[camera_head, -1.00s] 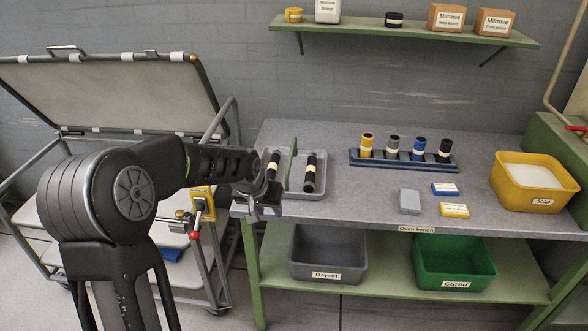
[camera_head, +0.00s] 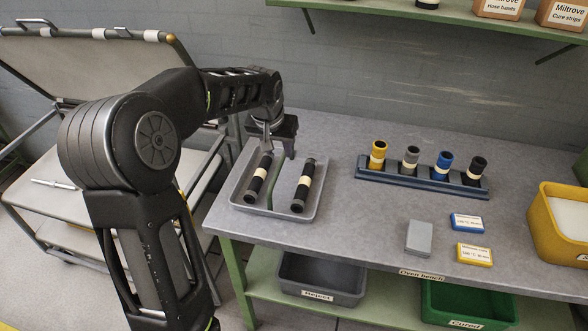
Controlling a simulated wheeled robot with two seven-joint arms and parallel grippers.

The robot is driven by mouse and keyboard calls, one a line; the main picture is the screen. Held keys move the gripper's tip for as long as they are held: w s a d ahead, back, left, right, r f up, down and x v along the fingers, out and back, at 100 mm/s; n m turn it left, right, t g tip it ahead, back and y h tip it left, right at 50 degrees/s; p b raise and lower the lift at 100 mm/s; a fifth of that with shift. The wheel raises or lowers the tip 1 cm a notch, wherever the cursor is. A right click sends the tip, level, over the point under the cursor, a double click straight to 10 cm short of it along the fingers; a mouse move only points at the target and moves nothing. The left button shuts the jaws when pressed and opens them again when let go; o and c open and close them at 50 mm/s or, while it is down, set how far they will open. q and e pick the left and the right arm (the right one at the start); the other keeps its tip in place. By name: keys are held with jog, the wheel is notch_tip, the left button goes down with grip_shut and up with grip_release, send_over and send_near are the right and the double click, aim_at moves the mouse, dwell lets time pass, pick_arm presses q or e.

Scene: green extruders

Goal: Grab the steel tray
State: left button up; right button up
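The steel tray (camera_head: 316,203) is a shallow grey tray on the left end of the bench. Two black rollers with cream bands lie in it, a left one (camera_head: 258,180) and a right one (camera_head: 303,187). A thin green divider (camera_head: 273,186) stands between them. My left gripper (camera_head: 277,150) points down at the tray's far side, near the far end of the divider. Its fingertips are small and partly hidden, so I cannot tell whether they are apart or touch the tray. My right gripper is not in view.
A blue rack (camera_head: 420,181) holding yellow, grey, blue and black cylinders stands right of the tray. A grey block (camera_head: 419,237), blue and yellow labelled cards and a yellow bin (camera_head: 545,222) are farther right. A cart with a raised lid (camera_head: 80,75) stands left.

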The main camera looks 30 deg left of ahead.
aim_at(281, 161)
pick_arm(q)
jog(key=shift+s+r, duration=0.1)
jog(key=shift+s, duration=0.15)
jog(key=shift+x, duration=1.35)
jog(key=shift+p, duration=0.3)
jog(key=shift+w+f, duration=0.1)
jog(key=shift+f, duration=0.2)
jog(key=p+x, duration=0.1)
jog(key=x, duration=0.2)
jog(key=shift+f+p, duration=0.35)
jog(key=shift+p, duration=0.05)
jog(key=shift+w+a+f, duration=0.1)
jog(key=shift+w+f, duration=0.2)
jog(key=shift+f, duration=0.15)
jog(key=shift+c, duration=0.4)
grip_shut()
